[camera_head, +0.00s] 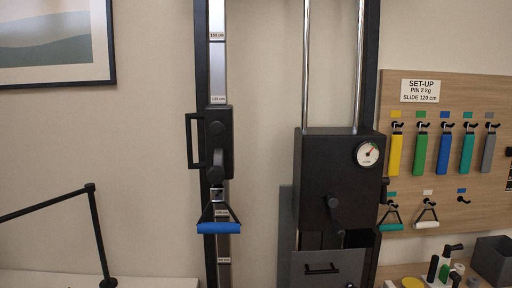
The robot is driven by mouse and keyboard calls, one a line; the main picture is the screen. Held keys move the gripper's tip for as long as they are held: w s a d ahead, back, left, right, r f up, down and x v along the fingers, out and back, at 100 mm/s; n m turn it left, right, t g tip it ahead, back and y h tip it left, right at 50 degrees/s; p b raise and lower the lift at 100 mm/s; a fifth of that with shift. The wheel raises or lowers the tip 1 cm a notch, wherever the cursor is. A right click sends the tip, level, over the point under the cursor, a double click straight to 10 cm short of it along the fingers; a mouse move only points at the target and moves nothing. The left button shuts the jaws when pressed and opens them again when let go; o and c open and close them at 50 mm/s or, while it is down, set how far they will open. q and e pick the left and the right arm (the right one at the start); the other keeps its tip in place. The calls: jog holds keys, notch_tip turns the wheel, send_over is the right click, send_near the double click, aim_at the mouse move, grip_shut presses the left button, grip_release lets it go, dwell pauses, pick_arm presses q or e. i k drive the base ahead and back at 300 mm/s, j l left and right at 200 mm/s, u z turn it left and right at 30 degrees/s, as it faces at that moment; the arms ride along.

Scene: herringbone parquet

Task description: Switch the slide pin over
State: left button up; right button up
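The black slide carriage (226,119) sits on a vertical rail (218,70) in the middle left, with a loop handle (190,141) on its left side. A blue-gripped handle (219,228) hangs below the carriage on black straps. Small cm labels run along the rail; one just above the carriage seems to read 120 cm. The sign (420,91) reads SET-UP, PIN 2 kg, SLIDE 120 cm. Neither of my grippers is in view.
A black weight housing (316,165) with a dial (368,154) and crank-like knob (333,203) stands right of the rail under two chrome rods. A wooden pegboard (455,195) holds several coloured grips. A thin black bent bar (97,225) stands at lower left.

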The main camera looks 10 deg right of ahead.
aim_at(217, 128)
jog(key=j+z, duration=0.25)
jog(key=j, duration=0.25)
jog(key=j+z, duration=0.2)
jog(key=j, duration=0.3)
jog(key=k+j+z, duration=0.25)
jog(key=j, duration=0.25)
jog(key=i, duration=0.1)
